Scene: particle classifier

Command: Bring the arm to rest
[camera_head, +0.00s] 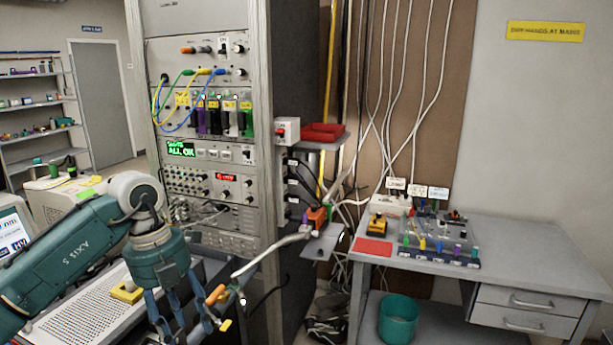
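My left arm (75,250) is teal and comes in from the left. Its gripper (187,325) hangs downward at the bottom, left of centre, in front of the rack. Its blue fingers stand apart with no object visible between them; the lowest part of the tips is hard to make out. An orange plug-like end (216,294) on a thick grey cable (270,256) shows just right of the fingers; I cannot tell whether they touch. My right gripper is not in view.
The instrument rack (215,145) stands close behind the gripper, with a red tray (323,132) on its side. A perforated grey case (90,308) lies below my arm. At right are a workbench (520,258) and a teal bin (398,318). The floor is cluttered by cables.

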